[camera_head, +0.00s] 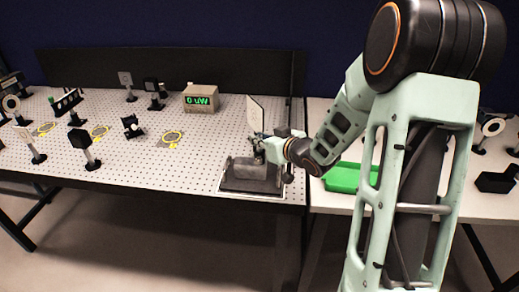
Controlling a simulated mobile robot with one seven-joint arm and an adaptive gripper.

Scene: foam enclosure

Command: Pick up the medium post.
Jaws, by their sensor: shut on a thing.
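My gripper (262,151) reaches in from the right, low over the grey foam block (240,171) at the front right corner of the perforated table. It is shut on a small, dark, slim thing at the foam, which fits the medium post. The fingers and wrist hide most of it, so its size and whether it is still seated in the foam cannot be told.
A meter box (201,98) with a green display stands at the back of the perforated table (200,140). Several mounted optics and yellow ring marks are spread to the left. A green tray (343,178) sits on the right-hand table, partly behind my arm.

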